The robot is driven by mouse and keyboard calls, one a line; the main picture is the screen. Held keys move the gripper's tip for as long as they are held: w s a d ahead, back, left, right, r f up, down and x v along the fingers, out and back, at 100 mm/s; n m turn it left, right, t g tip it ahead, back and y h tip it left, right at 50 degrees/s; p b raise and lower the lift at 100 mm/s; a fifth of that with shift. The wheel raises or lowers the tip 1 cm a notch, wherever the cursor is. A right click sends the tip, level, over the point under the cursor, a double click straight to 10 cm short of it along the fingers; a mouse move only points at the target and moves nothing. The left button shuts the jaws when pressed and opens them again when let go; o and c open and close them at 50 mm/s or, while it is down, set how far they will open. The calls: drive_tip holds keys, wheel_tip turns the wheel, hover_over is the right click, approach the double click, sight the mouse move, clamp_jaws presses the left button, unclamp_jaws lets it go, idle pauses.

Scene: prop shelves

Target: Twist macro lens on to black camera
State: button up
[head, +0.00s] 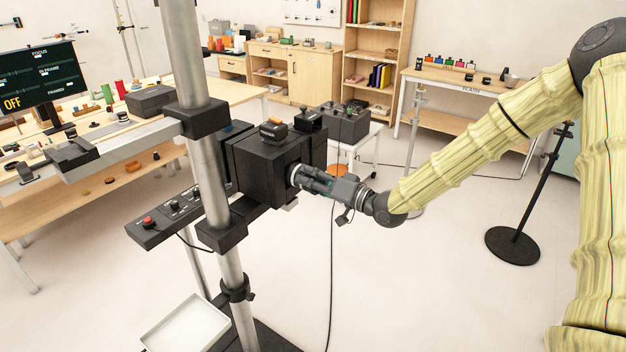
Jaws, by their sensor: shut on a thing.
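The black camera (262,160) is a boxy body mounted on a steel column in the middle of the head view. My gripper (300,176) reaches in from the right, level with the camera's right-hand face. It is shut on the macro lens (294,175), which shows only as a small pale ring between the fingers and the camera face. The fingers hide most of the lens. The lens is at the camera face, but I cannot tell whether it is threaded on or only touching.
The steel column (214,150) stands close left of the camera, with a control box (168,217) and a white tray (187,325) below. A dark monitor (36,80) at left reads OFF. A black stand (512,245) is at right. The floor between is mostly clear.

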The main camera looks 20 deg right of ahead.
drive_tip(key=shift+r, duration=0.1)
drive_tip(key=shift+r+m+p, duration=0.1)
drive_tip(key=shift+m+p, duration=0.4)
drive_tip(key=shift+m, duration=1)
drive_tip(key=shift+m+p, duration=0.45)
drive_tip(key=shift+m, duration=1.05)
drive_tip(key=o, duration=1.2)
drive_tip(key=shift+w+a+f, duration=0.15)
drive_tip(key=shift+f, duration=0.05)
drive_tip(key=shift+d, duration=0.2)
